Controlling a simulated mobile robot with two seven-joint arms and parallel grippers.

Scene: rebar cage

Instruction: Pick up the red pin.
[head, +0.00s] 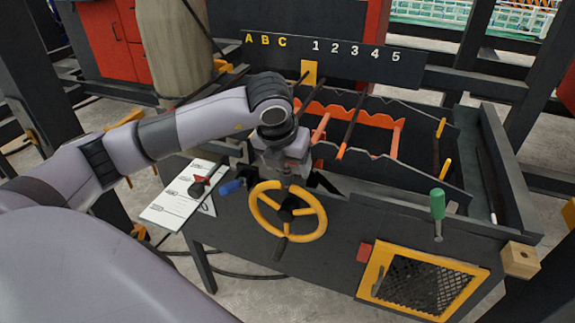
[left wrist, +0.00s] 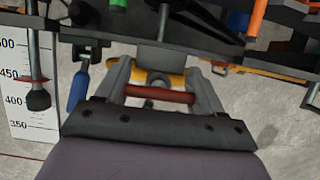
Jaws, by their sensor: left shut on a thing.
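My left gripper (head: 285,178) is at the front of the machine, just above the yellow handwheel (head: 318,222). In the left wrist view a short red bar, which looks like the red pin (left wrist: 160,94), lies crosswise between the two fingers. The gripper (left wrist: 162,90) is shut on it. The yellow handwheel (left wrist: 175,77) shows just behind the pin in that view. In the head view the pin is hidden by the gripper. Whether it is clear of the machine I cannot tell. My right gripper is in neither view.
A white scale plate (head: 172,205) with a red and black pointer (head: 201,187) and a blue handle (head: 231,187) are left of the wheel. A green handle (head: 437,204) and a yellow-framed mesh panel (head: 425,282) are to the right. Orange toothed racks (head: 375,119) lie behind.

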